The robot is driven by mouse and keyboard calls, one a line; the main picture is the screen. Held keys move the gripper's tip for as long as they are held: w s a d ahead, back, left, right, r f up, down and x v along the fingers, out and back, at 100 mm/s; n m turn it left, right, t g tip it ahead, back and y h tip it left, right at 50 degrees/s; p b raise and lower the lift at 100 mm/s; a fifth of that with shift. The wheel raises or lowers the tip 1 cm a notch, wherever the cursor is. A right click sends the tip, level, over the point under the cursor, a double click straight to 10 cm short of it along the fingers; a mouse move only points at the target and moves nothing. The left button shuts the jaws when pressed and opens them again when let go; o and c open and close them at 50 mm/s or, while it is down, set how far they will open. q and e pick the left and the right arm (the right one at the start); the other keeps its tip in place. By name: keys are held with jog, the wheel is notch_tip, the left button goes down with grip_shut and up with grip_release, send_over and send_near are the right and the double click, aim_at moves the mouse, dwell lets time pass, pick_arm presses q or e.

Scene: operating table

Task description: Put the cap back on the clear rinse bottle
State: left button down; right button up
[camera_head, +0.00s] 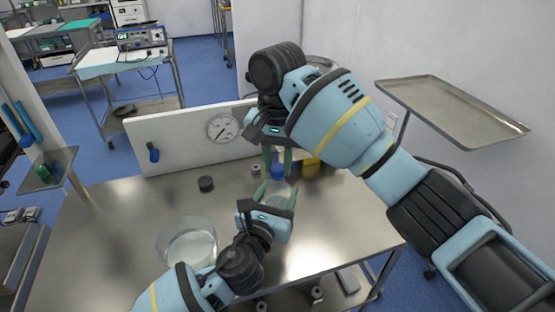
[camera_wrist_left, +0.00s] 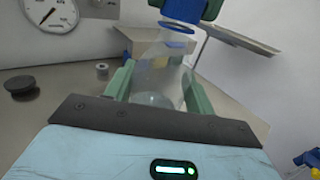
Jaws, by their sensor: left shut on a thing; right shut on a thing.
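The clear rinse bottle (camera_head: 279,189) stands between the green fingers of my left gripper (camera_head: 277,194), which is shut on it above the steel table. In the left wrist view the see-through bottle (camera_wrist_left: 162,62) tapers upward between the fingers (camera_wrist_left: 158,88). The blue cap (camera_head: 277,171) is held by my right gripper (camera_head: 277,157), which points down from above. In the left wrist view a blue rim (camera_wrist_left: 177,26) shows at the bottle's top, close under the right gripper's parts. I cannot tell whether cap and neck touch or are apart.
A glass bowl (camera_head: 188,242) stands at the front left of the steel table (camera_head: 120,225). A dark round piece (camera_head: 205,184) and a small grey cylinder (camera_head: 256,169) lie farther back. A white panel with a dial (camera_head: 222,127) stands behind. A tray (camera_head: 450,105) is at right.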

pick_arm(q)
jog(key=shift+f, duration=0.1)
pick_arm(e)
jog(key=m, duration=0.4)
jog(key=shift+m, duration=0.4)
jog(key=m, duration=0.4)
jog(key=shift+m, duration=0.3)
jog(key=m, duration=0.7)
jog(key=shift+m, duration=0.3)
jog(key=o, duration=1)
notch_tip(320, 180, up, 12)
pick_arm(q)
jog(key=shift+c, duration=2.2)
grip_release()
